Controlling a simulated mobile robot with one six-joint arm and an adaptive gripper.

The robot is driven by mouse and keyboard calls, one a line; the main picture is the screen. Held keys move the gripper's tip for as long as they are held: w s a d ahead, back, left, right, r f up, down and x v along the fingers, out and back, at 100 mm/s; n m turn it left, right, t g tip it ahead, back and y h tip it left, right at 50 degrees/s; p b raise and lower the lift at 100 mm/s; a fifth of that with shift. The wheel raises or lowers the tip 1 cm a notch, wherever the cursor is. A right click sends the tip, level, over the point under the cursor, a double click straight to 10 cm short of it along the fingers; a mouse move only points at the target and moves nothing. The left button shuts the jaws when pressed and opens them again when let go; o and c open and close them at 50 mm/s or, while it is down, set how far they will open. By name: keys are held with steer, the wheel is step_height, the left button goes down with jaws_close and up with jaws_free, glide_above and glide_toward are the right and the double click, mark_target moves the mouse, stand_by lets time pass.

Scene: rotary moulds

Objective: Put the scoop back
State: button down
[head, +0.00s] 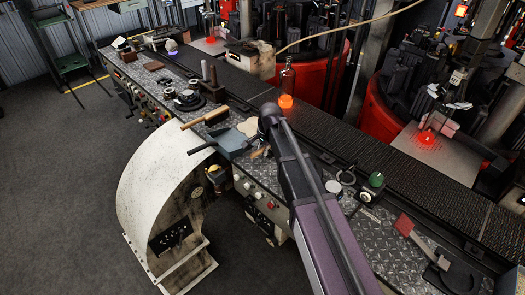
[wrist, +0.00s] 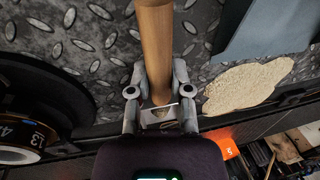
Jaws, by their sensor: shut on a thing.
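My gripper (wrist: 160,105) is shut on a round wooden handle (wrist: 155,40), which I take to be the scoop's. The handle runs up out of the wrist view, so the scoop's other end is hidden there. In the head view my arm hides most of the gripper; a small tan piece (head: 259,153) shows beside it, probably this handle. A pale heap of powder (wrist: 247,86) lies on the tread-plate bench to the right in the wrist view. It also shows in the head view (head: 247,127).
A blue-grey pan (head: 232,141) lies beside the powder, and a wooden-handled brush (head: 204,116) lies farther left. A dark round object (wrist: 30,110) is close on the gripper's left. The dark conveyor (head: 400,170) runs behind.

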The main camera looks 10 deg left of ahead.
steer(key=shift+f, duration=0.15)
steer(key=c, duration=0.5)
jaws_free()
steer(key=shift+c, duration=0.2)
steer(key=shift+r, duration=0.2)
step_height(320, 180, up, 12)
steer(key=s+d+p, duration=0.1)
steer(key=p, duration=1)
steer(key=shift+s+d+f+p, duration=0.15)
steer(key=shift+s+d+p, duration=0.2)
steer(key=shift+p, duration=0.05)
